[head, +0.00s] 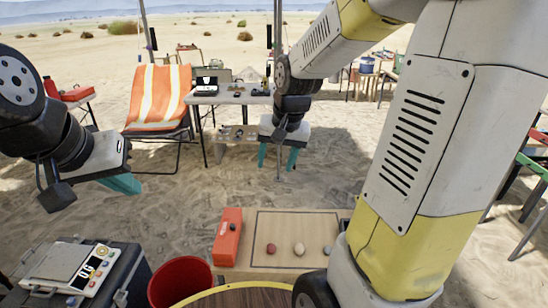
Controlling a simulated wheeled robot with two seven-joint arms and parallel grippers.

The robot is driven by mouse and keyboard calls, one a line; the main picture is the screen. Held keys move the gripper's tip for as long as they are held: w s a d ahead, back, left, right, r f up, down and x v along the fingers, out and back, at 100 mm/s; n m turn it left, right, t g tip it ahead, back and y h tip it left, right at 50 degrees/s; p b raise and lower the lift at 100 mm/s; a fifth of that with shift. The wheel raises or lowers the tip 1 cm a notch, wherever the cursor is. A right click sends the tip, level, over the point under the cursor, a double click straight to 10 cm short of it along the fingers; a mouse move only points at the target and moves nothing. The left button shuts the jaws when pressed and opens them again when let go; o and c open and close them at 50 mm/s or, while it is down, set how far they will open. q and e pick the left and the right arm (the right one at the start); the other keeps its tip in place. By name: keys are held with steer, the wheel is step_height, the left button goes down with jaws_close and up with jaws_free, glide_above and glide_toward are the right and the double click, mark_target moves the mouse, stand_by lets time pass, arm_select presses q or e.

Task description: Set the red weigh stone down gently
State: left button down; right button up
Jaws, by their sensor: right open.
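The red weigh stone (271,248) rests on the tan board (285,224), at the left of a row of stones. A cream stone (299,249) and a grey stone (327,251) lie to its right. My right gripper (278,158) is open, its teal fingers apart with nothing seen between them. It hangs higher in the picture than the red stone, clear of it. My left gripper (122,184) is at the left, away from the board. Its teal fingers overlap from this angle, so its opening is hidden.
An orange case (229,237) with a small dark object on it stands left of the board. A red bucket (180,281) and a scale (70,268) on a dark case are at the front left. My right arm hides the board's right side. A chair (158,97) and table (231,96) stand behind.

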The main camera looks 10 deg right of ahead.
steer(key=s+r+n+t, duration=0.1)
steer(key=s+r, duration=0.3)
steer(key=s, duration=0.3)
steer(key=s+a+r+n+t+y, duration=0.1)
steer(key=s+r+n, duration=0.1)
steer(key=s+r, duration=0.2)
steer(key=s, duration=0.3)
steer(key=shift+s+a+n+t, duration=0.2)
steer(key=shift+a+n+t, duration=0.05)
steer(key=shift+n+t, duration=0.05)
steer(key=shift+r, duration=0.1)
